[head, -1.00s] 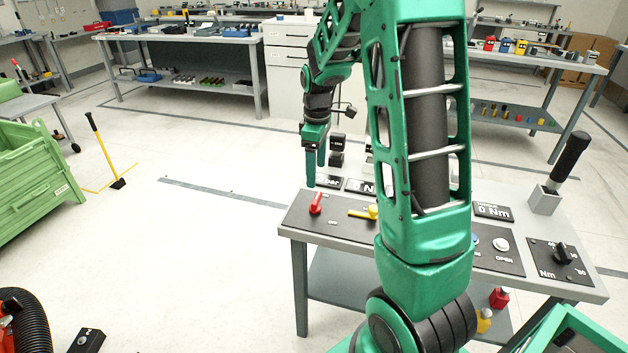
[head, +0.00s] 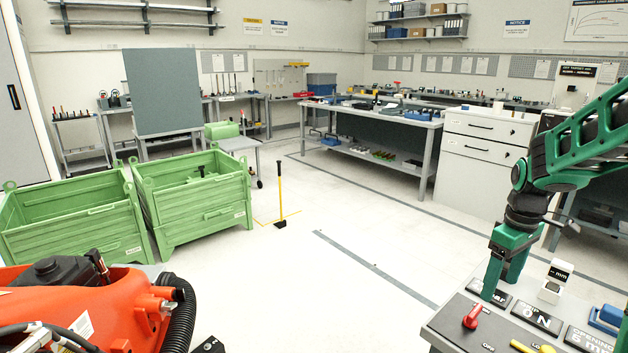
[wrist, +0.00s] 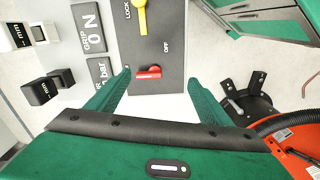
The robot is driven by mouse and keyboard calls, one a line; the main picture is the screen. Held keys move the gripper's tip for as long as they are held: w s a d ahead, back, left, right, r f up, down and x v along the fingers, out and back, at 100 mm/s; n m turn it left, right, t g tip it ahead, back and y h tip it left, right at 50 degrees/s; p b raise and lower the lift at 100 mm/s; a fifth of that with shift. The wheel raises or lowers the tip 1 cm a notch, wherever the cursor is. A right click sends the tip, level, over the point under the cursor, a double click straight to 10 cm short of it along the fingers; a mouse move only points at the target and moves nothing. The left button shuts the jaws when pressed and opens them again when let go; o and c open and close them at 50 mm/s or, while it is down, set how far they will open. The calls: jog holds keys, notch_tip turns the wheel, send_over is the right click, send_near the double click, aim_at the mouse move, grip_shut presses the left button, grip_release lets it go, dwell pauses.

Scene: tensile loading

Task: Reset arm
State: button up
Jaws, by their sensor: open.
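My green arm comes in from the right in the head view. My gripper (head: 500,280) points down over the left end of the control bench, beside the red lever (head: 473,316). In the wrist view my gripper (wrist: 160,85) is open, with its two fingers apart and nothing between them. The red lever (wrist: 149,73) lies beyond the fingertips on the dark panel, near the word OFF. It appears apart from both fingers.
The control bench (head: 440,340) carries displays such as the 0 N plate (head: 537,318) and a yellow lever (wrist: 139,18). Green crates (head: 195,195) and an orange machine (head: 80,310) stand at left.

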jog(key=s+a+r+m, duration=0.1)
jog(key=s+m, duration=0.4)
jog(key=s, duration=0.7)
jog(key=s+a+r+m, duration=0.1)
jog(key=s+a+m, duration=0.2)
jog(key=s, duration=1)
jog(key=m, duration=0.3)
jog(key=shift+s+r+m, duration=0.15)
jog(key=shift+r+m, duration=0.15)
jog(key=shift+r, duration=0.1)
jog(key=shift+w+f, duration=0.25)
jog(key=shift+w, duration=0.35)
